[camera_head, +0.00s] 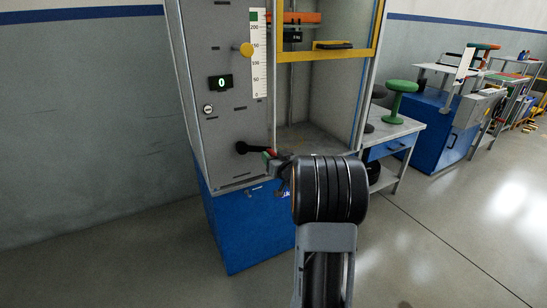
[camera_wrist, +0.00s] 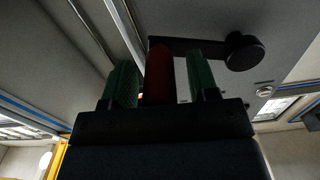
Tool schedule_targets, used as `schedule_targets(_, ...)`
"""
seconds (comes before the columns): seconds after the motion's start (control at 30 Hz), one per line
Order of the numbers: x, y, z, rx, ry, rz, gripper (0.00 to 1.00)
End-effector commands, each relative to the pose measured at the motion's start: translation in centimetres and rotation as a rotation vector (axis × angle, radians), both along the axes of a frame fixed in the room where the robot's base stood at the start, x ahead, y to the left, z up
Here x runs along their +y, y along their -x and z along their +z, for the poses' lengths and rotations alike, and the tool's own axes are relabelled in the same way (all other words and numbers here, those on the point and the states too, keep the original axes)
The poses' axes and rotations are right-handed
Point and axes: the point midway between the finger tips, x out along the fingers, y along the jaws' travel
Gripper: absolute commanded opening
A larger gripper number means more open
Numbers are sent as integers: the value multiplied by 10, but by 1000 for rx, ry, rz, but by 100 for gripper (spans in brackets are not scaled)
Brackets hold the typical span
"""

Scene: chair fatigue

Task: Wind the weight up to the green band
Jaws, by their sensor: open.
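A black crank (camera_head: 246,148) with a red handle (camera_head: 272,152) sits low on the grey machine panel. In the wrist view the red handle (camera_wrist: 158,78) stands between my gripper's two green finger pads, and the crank's black hub (camera_wrist: 243,50) is to the right. My gripper (camera_wrist: 160,66) is open around the handle; a gap shows on the right side. The gripper is partly hidden behind my wrist in the head view. A dark labelled block (camera_head: 292,37), apparently the weight, is under an orange part (camera_head: 302,18) at the top. The green band (camera_head: 254,15) tops the white scale (camera_head: 258,60).
A yellow frame (camera_head: 325,57) borders the machine's open bay. A green stool (camera_head: 401,90) stands on a bench at right. The floor at right is clear.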

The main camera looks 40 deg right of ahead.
Motion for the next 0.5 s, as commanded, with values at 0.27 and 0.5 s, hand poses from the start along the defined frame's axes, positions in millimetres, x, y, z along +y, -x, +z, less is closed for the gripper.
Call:
schedule_targets(0.27,0,0,0,0,0,0,31)
schedule_targets(0.5,0,0,0,0,0,0,8)
